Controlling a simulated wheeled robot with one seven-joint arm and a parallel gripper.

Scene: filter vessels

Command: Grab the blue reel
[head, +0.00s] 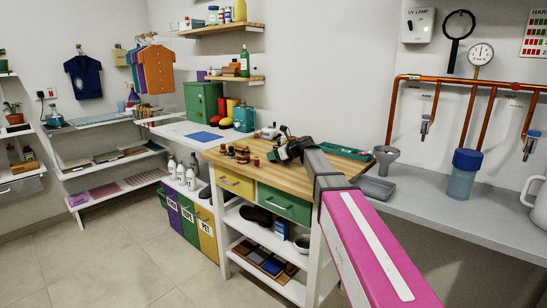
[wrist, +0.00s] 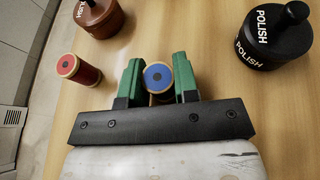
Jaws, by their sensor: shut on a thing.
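The blue reel (wrist: 158,77), with a blue face and a pale tan rim, stands between the two green fingers of my gripper (wrist: 158,80) in the wrist view. The fingers are shut on it from left and right. The wooden worktop lies beneath it. The lower part of the reel is hidden by the gripper's black body. In the head view my gripper (head: 284,152) is low over the wooden worktop, and I cannot make out the blue reel there.
In the wrist view a red reel (wrist: 78,70) is just left of my gripper. A brown polish pot (wrist: 98,17) is beyond it, and a black polish pot (wrist: 272,38) is at the right. A green tray (head: 345,151) lies at the back of the wooden worktop (head: 318,166).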

